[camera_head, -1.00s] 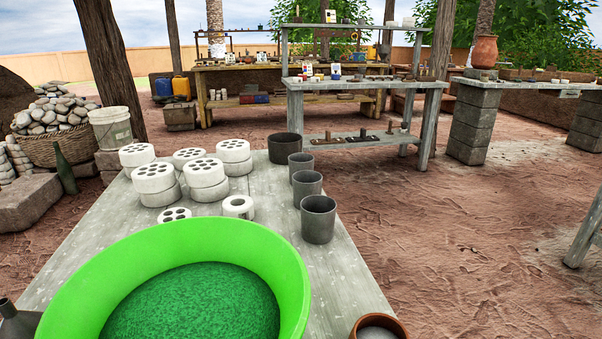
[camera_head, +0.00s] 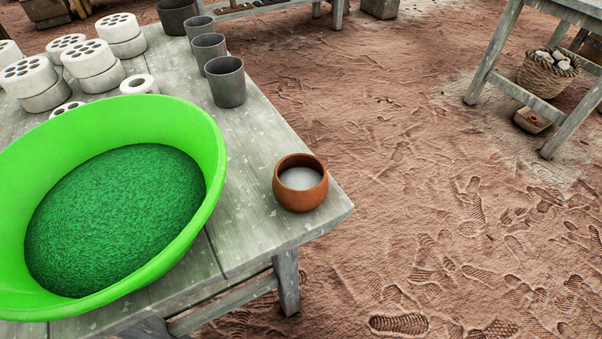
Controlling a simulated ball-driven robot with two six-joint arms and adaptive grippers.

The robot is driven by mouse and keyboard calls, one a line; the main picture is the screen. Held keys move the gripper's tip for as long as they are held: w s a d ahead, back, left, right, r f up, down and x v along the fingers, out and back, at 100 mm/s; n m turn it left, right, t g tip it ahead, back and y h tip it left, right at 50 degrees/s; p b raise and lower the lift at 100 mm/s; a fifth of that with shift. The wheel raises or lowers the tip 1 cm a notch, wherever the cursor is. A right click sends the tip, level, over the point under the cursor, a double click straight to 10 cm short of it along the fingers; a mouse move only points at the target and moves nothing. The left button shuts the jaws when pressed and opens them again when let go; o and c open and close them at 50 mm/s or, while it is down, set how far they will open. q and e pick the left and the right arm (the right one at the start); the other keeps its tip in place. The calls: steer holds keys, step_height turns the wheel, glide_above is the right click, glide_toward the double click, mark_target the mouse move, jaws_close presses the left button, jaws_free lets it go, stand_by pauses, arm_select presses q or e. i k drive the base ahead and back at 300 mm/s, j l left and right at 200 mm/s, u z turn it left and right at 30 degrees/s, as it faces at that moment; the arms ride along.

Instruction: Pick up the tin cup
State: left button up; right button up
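Neither of my grippers is in view.
A big green basin (camera_head: 212,150) of green material fills the table's left front. A brown bowl (camera_head: 300,183) with pale contents sits near the front right corner. White perforated blocks (camera_head: 96,62) and a dark pot (camera_head: 177,16) stand behind. Footprinted ground on the right is mostly clear.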

mark_target(212, 56)
steer(key=l+z, duration=0.45)
steer(key=i+l+z, duration=0.15)
steer(key=l+z, duration=0.3)
steer(key=i+l+z, duration=0.2)
steer(key=l+z, duration=0.25)
steer(key=i+l+u, duration=0.15)
steer(key=i, duration=0.25)
steer(key=i+l+u, duration=0.15)
steer(key=i, duration=0.3)
steer(key=i+j+u, duration=0.15)
steer(key=u, duration=0.25)
steer(key=i+u, duration=0.9)
steer(key=u, duration=0.2)
steer(key=i+j+u, duration=0.1)
steer(key=i+u, duration=0.3)
steer(key=i, duration=0.75)
steer(key=i+l+u, duration=0.1)
steer(key=i+u, duration=0.3)
steer(key=i+l+u, duration=0.2)
steer(key=u, duration=0.25)
